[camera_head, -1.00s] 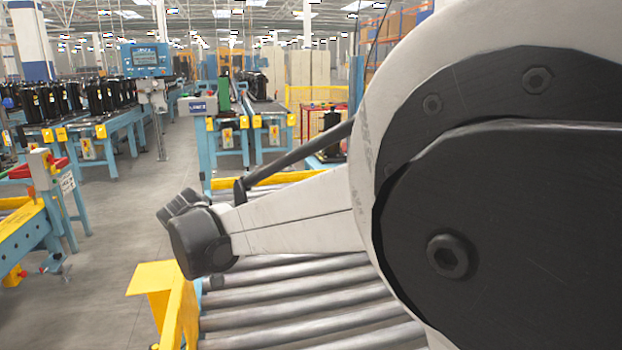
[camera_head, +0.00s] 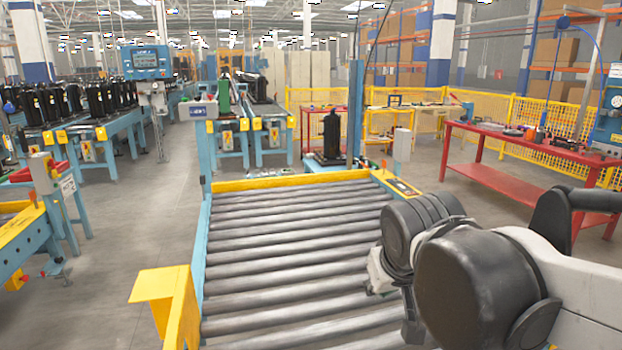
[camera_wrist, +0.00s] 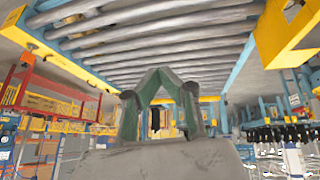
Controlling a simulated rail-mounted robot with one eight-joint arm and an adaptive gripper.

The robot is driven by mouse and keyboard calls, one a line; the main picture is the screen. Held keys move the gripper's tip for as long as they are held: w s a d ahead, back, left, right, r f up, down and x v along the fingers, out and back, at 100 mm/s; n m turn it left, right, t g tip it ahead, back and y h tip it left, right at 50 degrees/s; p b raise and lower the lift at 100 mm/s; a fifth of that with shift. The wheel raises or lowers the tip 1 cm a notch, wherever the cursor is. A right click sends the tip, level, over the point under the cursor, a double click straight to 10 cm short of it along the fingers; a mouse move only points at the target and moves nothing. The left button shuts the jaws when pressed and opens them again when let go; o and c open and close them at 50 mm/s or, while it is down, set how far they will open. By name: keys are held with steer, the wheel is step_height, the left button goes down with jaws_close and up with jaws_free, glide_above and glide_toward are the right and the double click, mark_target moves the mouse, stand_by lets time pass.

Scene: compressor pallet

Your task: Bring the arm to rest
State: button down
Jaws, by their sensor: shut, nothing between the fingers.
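My gripper (camera_wrist: 160,72) shows in the wrist view with its two green-grey fingers bent together at the tips, shut and empty. In the head view my arm reaches in from the right edge, with its dark wrist joints over the right side of the roller conveyor (camera_head: 290,245). The gripper's fingers cannot be made out there. The wrist view appears upside down, with the rollers across the top of the picture. The fingers touch nothing that I can see.
A black compressor (camera_head: 331,137) stands beyond the conveyor's far end. A red workbench (camera_head: 500,165) with tools is at the right, before a yellow fence (camera_head: 560,150). Blue tables with several black compressors (camera_head: 65,100) are at the left. A yellow bracket (camera_head: 165,300) stands at the conveyor's near left.

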steer(key=s+d+f+m+p, duration=0.1)
steer(key=s+d+f+m, duration=0.1)
steer(key=s+d, duration=0.5)
steer(key=shift+s+d+f+t, duration=0.25)
steer(key=shift+s+f, duration=0.5)
steer(key=shift+s, duration=1.5)
steer(key=shift+a, duration=0.1)
